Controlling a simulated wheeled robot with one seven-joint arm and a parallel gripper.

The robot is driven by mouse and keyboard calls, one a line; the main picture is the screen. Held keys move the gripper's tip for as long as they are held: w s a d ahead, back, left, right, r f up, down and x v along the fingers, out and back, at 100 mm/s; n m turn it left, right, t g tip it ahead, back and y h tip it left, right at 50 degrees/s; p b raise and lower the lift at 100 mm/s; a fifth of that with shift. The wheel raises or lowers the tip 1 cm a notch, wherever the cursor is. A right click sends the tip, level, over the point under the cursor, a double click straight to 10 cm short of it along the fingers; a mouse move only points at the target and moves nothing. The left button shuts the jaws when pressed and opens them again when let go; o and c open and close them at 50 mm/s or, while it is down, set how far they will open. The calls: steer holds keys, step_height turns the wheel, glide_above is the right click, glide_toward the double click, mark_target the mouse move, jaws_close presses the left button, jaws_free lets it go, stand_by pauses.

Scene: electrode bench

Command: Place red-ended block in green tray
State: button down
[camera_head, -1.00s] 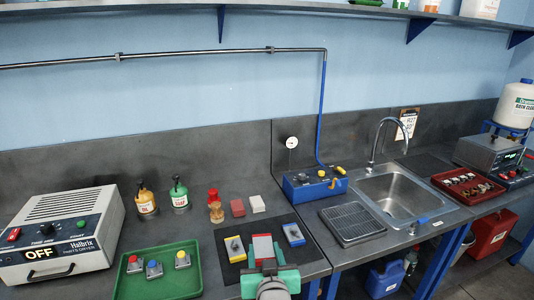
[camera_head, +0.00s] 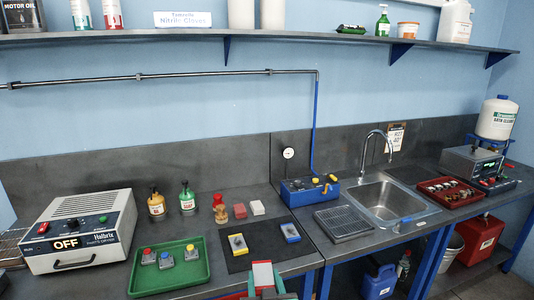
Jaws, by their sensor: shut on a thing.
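My gripper (camera_head: 265,284) is at the bottom edge of the head view, in front of the black mat, with its teal fingers shut on the red-ended block (camera_head: 263,274). The block shows a pale grey top with red at its sides; its lower part is hidden by the fingers and the picture edge. The green tray (camera_head: 171,285) lies on the bench to the left of my gripper.
The black mat (camera_head: 264,247) carries a yellow-ended block (camera_head: 237,244) and a blue-ended block (camera_head: 290,232).

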step_height(320, 180, down, 21)
steer(key=m+h, duration=0.1)
steer(key=s+f, duration=0.5)
steer(key=f, duration=0.4)
steer(key=s+f, duration=0.6)
steer(key=f, duration=0.4)
steer(key=shift+s+d+f+h, duration=0.2)
steer(key=shift+d+f+h, duration=0.1)
steer(key=shift+h, duration=0.1)
